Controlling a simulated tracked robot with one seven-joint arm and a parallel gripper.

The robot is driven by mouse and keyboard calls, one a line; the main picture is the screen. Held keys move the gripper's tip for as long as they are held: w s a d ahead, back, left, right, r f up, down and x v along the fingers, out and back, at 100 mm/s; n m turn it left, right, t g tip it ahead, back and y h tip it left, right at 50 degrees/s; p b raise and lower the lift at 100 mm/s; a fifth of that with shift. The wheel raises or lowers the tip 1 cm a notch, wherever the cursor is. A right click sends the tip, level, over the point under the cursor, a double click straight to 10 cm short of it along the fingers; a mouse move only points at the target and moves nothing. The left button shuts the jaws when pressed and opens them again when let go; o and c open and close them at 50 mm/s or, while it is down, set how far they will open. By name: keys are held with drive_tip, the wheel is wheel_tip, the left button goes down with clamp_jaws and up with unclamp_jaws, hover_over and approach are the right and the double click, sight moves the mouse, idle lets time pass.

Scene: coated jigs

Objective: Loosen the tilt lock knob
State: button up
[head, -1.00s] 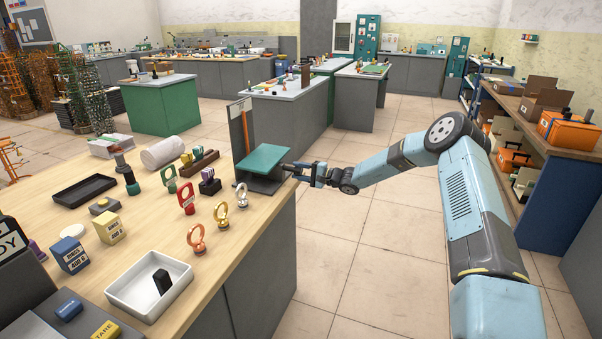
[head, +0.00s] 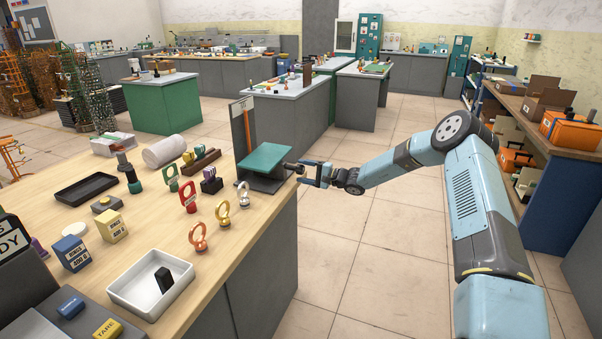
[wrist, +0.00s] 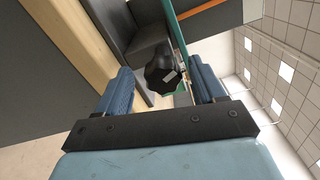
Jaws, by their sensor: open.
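The tilt lock knob (wrist: 162,70) is black and lobed, with a pale mark on its face. In the wrist view it sits between my two blue finger pads, with gaps on both sides. In the head view the knob (head: 293,168) shows small at the right side of the tilt fixture. That fixture has a tilted green plate (head: 265,157) above a dark grey base, with an upright grey panel behind. My gripper (head: 304,175) is open and empty, just right of the knob; its fingers also frame the knob in the wrist view (wrist: 163,88).
The fixture stands at the right edge of the wooden bench (head: 130,220). Several coloured ring-topped parts, including a red one (head: 188,197), stand left of it. A white tray (head: 120,290) lies nearer. Open tiled floor surrounds my arm right of the bench.

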drive_tip(key=v, duration=1.2)
drive_tip(key=shift+s, duration=0.1)
